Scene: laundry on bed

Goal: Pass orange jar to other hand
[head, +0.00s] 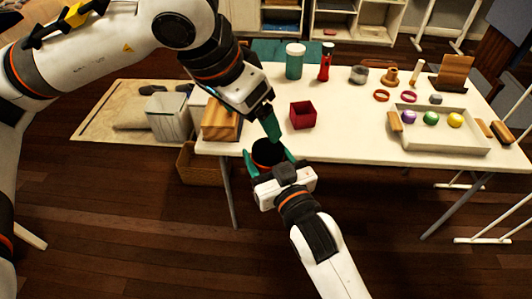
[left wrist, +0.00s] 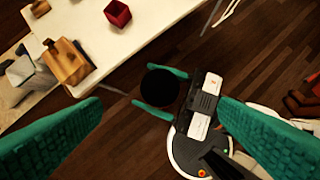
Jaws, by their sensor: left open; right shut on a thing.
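The jar (head: 268,152) shows mostly as a round black top, with a little red-orange at its lower edge. My right gripper (head: 268,158) is shut on it, with teal fingers on either side, just off the table's front edge. In the left wrist view the jar (left wrist: 159,90) appears as a black disc between the right gripper's fingers, and its side is hidden. My left gripper (head: 272,127) is just above and behind the jar, pointing down. It is open and empty, with its two teal fingers wide apart in the left wrist view (left wrist: 160,130).
The white table (head: 350,120) lies behind the grippers. A dark red open box (head: 303,115) and a wooden block (head: 220,122) stand near its front left. A tray (head: 440,140) with several balls is at the right. A wicker basket (head: 200,168) sits below the table's left end.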

